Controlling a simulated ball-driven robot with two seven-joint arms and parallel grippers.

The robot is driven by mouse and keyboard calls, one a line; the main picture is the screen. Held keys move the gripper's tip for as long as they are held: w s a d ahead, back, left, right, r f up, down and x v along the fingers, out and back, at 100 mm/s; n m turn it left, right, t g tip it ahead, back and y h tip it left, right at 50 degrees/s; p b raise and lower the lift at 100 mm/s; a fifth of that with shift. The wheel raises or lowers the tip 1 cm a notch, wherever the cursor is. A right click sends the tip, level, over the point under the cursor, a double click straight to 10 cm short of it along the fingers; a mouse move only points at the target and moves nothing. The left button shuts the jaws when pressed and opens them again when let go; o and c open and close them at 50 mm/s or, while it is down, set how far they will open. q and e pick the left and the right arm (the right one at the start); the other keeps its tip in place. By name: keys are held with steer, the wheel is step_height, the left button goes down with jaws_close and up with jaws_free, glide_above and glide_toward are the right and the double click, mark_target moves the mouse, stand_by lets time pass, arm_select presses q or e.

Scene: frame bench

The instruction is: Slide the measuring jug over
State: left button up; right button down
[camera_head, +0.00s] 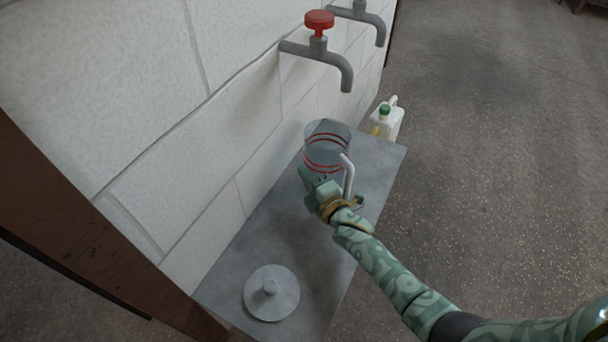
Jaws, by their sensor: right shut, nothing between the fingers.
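The measuring jug (327,139) is clear with red rings and a pale handle (348,176) on its right side. It stands upright on the grey bench top (247,232), towards the far end. My right gripper (308,177) is shut and empty at the near side of the jug's lower part. It looks close against the jug, but I cannot tell whether they touch. The gripper hides part of the jug's base. My left gripper is not in view.
A grey tap with a red knob (319,20) juts from the white block wall (110,80) above the jug. A second tap (366,14) is beyond. A grey round lid-like disc (271,293) lies on the near bench. A white container (387,119) stands past the far end.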

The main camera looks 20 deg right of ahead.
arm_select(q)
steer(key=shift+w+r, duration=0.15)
arm_select(e)
steer(key=shift+w, duration=0.15)
steer(key=shift+s+d+r+p, duration=0.15)
steer(key=shift+s+d+p, duration=0.25)
steer(key=shift+d, duration=0.35)
steer(key=shift+s+d, duration=0.25)
steer(key=shift+d, duration=0.05)
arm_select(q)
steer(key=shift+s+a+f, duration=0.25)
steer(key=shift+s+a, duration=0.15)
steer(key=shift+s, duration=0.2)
